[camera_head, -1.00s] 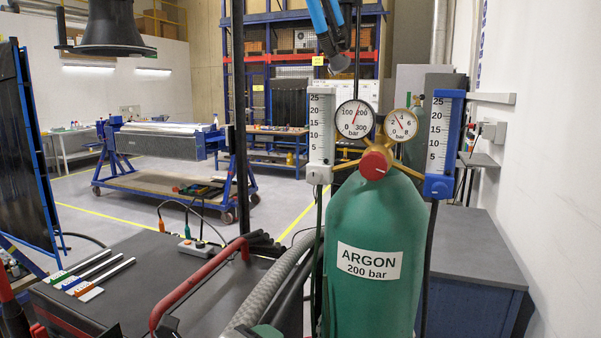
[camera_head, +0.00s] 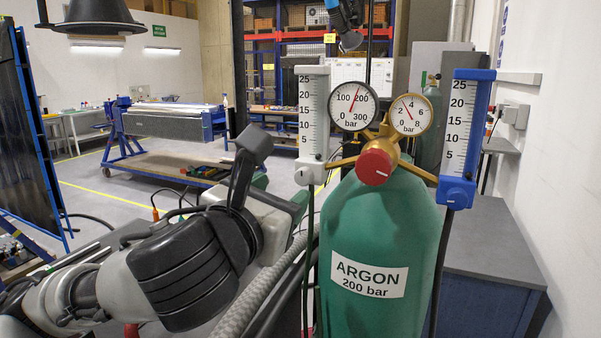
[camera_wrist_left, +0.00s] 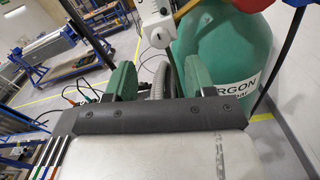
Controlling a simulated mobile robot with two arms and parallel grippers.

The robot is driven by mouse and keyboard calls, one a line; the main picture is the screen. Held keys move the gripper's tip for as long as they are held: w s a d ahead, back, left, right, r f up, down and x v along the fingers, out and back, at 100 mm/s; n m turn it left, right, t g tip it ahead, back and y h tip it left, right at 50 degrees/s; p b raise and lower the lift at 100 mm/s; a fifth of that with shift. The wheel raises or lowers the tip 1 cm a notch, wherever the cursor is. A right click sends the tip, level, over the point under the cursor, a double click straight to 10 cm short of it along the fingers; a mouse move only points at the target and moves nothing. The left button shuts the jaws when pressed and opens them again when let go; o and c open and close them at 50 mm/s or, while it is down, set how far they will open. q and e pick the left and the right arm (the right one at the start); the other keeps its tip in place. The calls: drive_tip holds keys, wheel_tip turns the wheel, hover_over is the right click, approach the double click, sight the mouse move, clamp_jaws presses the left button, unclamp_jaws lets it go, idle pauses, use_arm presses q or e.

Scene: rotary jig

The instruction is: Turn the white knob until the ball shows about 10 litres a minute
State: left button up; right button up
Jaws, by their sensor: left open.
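The white knob (camera_head: 308,175) is at the foot of the white flow tube (camera_head: 314,112), left of the gauges. It also shows in the left wrist view (camera_wrist_left: 159,37), beyond the fingers. The tube's scale runs from 5 to 25; I cannot make out the ball's height. My left gripper (camera_head: 283,194) is open, below and left of the knob and apart from it. In the left wrist view its two green-padded fingers (camera_wrist_left: 158,80) stand apart with nothing gripped between them. My right gripper is not in view.
The green argon cylinder (camera_head: 375,235) stands right of my gripper, with a red knob (camera_head: 374,166) and two round gauges above. A blue flowmeter (camera_head: 461,140) is on the right. A grey ribbed hose (camera_head: 262,292) runs beside the cylinder. A grey-topped cabinet (camera_head: 490,238) stands behind.

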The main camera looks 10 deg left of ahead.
sight(302, 177)
use_arm(q)
drive_tip(key=w, duration=0.3)
drive_tip(key=w+d+p, duration=0.1)
drive_tip(key=w, duration=0.2)
drive_tip(key=shift+w+d, duration=0.15)
drive_tip(key=shift+w, duration=0.05)
drive_tip(key=shift+w+p, duration=0.3)
drive_tip(key=shift+w, duration=0.2)
drive_tip(key=shift+d, duration=0.1)
drive_tip(key=c, duration=0.9)
